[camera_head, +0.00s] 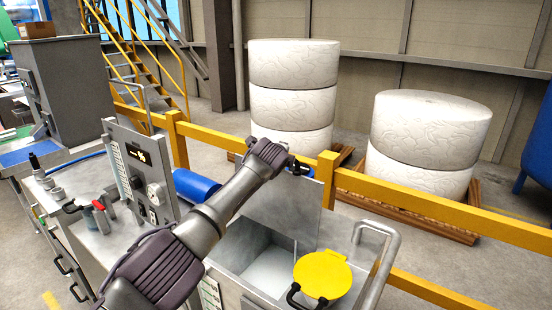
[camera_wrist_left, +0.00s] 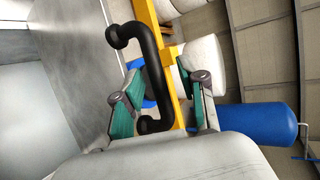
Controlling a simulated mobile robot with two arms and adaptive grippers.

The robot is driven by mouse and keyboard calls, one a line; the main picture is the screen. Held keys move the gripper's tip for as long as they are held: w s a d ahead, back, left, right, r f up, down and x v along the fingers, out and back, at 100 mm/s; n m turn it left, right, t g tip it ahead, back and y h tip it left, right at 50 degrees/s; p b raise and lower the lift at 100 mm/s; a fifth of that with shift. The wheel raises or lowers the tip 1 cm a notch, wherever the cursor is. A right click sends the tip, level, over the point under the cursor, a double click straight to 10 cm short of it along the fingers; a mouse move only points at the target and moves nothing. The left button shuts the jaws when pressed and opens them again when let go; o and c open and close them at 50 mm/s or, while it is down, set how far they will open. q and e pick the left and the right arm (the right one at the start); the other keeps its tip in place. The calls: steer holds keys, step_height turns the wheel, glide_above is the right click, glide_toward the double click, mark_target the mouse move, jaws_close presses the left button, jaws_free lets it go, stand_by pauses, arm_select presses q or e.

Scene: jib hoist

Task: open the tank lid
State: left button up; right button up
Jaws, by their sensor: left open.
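The tank lid (camera_head: 285,205) is a flat grey panel standing raised at the back of the open tank (camera_head: 262,268). A thin rod shows below it. In the left wrist view the grey lid (camera_wrist_left: 75,60) fills the left side, with a black bent handle (camera_wrist_left: 158,75) on it. My left gripper (camera_wrist_left: 160,105) is open, its green-padded fingers on either side of the handle's lower part. Whether they touch it, I cannot tell. In the head view my left gripper (camera_head: 290,163) is at the lid's top edge, partly hidden by my wrist. My right gripper is not in view.
A yellow round cap (camera_head: 322,274) with a black handle sits at the tank's front right, beside a grey tubular rail (camera_head: 380,265). A yellow barrier (camera_head: 440,213) runs behind. A control panel (camera_head: 143,170) stands left of my arm. White rolls (camera_head: 292,95) stand beyond the barrier.

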arm_select(q)
steer(key=v, duration=1.1)
steer(key=shift+f, duration=0.2)
steer(key=shift+a, duration=0.1)
